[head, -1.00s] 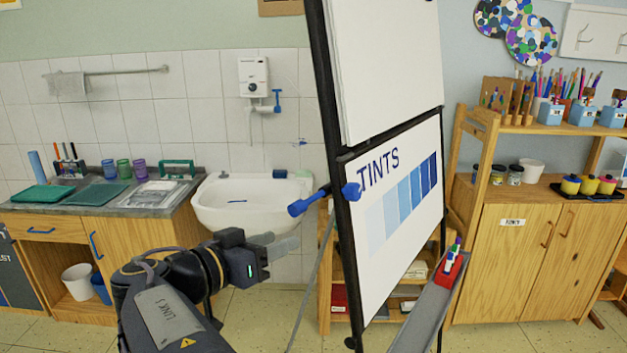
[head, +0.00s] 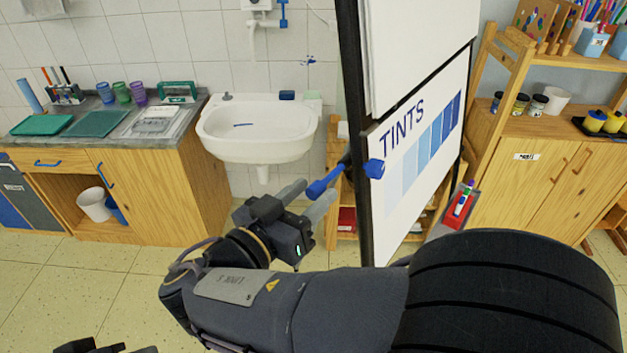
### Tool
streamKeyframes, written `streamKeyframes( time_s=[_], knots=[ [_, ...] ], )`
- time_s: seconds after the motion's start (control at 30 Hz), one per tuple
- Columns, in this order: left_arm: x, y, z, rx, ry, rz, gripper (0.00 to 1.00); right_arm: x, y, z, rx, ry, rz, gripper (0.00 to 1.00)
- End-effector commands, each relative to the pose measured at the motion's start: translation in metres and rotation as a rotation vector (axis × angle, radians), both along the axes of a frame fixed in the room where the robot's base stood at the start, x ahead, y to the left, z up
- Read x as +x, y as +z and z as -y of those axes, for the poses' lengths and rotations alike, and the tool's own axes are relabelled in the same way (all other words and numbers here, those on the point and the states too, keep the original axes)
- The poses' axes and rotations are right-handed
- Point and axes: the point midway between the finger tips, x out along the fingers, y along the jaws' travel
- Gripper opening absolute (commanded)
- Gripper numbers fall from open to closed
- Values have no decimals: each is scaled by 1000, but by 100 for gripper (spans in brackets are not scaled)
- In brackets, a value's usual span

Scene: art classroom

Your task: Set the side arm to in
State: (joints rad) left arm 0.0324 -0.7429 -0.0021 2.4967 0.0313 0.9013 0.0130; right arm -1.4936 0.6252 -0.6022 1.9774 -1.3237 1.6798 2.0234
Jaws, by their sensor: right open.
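The side arm (head: 328,178) is a blue bar with a knob at its outer end, sticking out leftward from the left side of the black easel frame (head: 352,120). A second blue knob (head: 374,168) sits at the frame's edge. My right gripper (head: 317,191) is open, its two grey fingers reaching toward the outer knob. One finger lies on either side of the knob in the picture; I cannot tell whether they touch it. Dark parts at the bottom left edge seem to be my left gripper (head: 104,347), mostly cut off.
The easel board reads TINTS (head: 420,150); a red marker holder (head: 460,208) sits at its lower right. A white sink (head: 258,130) and a counter cabinet (head: 150,185) stand behind at left. A wooden cabinet (head: 530,180) stands at right. Floor at left is clear.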

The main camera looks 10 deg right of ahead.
Motion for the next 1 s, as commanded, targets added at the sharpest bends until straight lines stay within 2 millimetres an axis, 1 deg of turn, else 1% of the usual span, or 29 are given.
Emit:
streamKeyframes(
  time_s=[0.03,0.13,0.4,0.47,0.73,0.77,0.93,1.0],
  knots=[
    [0,3,0,0,0,0,36,3,2,4,0,-2,-1,43],
    [0,5,0,0,0,0,36,7,0,9,1,-1,-2,43],
    [0,4,0,0,0,0,36,8,0,10,1,0,-1,43],
    [0,4,0,0,0,0,36,8,0,10,1,0,-1,37],
    [0,4,0,0,0,0,36,8,0,10,0,0,-1,1],
    [0,4,0,0,0,0,36,8,0,10,0,0,-1,0],
    [0,4,0,0,0,0,36,8,0,10,1,0,-2,0],
    [0,0,0,0,0,0,36,12,-2,15,4,-2,-2,0]
  ],
)
